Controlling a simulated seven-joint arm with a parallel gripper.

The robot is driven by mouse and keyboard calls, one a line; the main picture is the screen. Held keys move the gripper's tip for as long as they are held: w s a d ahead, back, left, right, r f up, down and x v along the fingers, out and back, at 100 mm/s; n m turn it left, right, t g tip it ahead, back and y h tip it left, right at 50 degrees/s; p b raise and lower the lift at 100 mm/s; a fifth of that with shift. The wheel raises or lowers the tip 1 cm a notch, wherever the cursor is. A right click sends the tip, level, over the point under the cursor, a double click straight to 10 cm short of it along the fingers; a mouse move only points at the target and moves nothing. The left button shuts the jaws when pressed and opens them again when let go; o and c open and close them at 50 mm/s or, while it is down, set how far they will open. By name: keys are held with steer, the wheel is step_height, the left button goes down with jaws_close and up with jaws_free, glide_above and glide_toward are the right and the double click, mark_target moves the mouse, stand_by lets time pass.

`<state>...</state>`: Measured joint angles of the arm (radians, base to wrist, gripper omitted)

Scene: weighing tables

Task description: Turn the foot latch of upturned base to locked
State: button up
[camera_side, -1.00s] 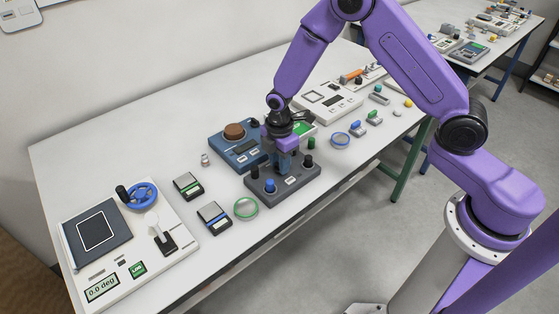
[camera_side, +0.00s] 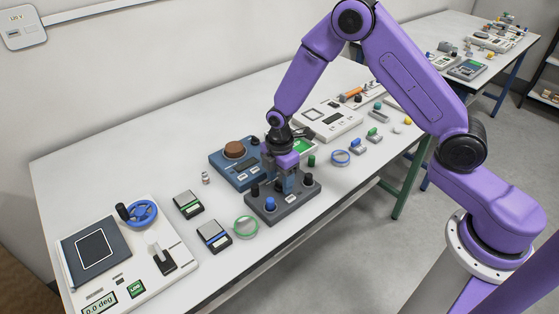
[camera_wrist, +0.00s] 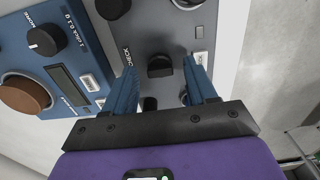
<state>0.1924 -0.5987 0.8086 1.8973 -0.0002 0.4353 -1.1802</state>
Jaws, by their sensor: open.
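A black knob (camera_wrist: 160,66), which looks like the foot latch, sits on that face. My gripper (camera_side: 289,188) points down over the base. In the wrist view its two blue fingers (camera_wrist: 160,72) stand open, one on each side of the black knob, with gaps. I cannot read whether the latch is at locked.
A blue scale with a brown knob (camera_side: 235,149) stands close behind the base. The table's front edge is near the base.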

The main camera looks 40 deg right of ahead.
mark_target(279, 183)
step_height(279, 183, up, 17)
stand_by(0.5)
steer(key=s+d+r+m, duration=0.1)
steer(key=s+d+m, duration=0.1)
steer(key=s, duration=1.3)
steer(key=s+d+r+m, duration=0.2)
steer(key=s+d+m, duration=0.1)
steer(key=s, duration=1.2)
steer(key=shift+s+d+m, duration=0.25)
steer(key=shift+d+m, duration=0.05)
steer(key=shift+d, duration=0.5)
steer(key=shift+c, duration=0.4)
